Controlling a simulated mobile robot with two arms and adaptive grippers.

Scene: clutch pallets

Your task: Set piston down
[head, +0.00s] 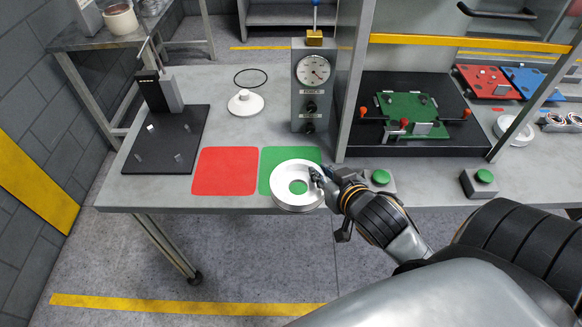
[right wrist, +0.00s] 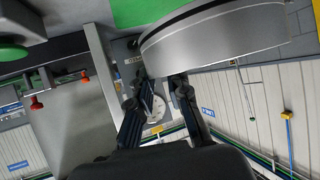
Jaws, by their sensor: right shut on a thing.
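The piston, a silver-white ring-shaped part (head: 284,198), is in the head view at the front of the grey bench. It overlaps the front of the green square (head: 268,157), and green shows through its hole. My right gripper (head: 322,181) is shut on the piston's right side. In the right wrist view the piston's curved metal side (right wrist: 215,45) is large and close beyond the fingers (right wrist: 166,84), with a patch of green behind it. I cannot tell whether the piston touches the bench. My left gripper is not in view.
A red square (head: 224,171) lies empty left of the green one. A dial gauge stand (head: 313,104), a white knobbed disc (head: 245,103) and a black ring (head: 250,70) are behind. A black pegged plate (head: 170,140) is left. Green buttons (head: 381,177) are right.

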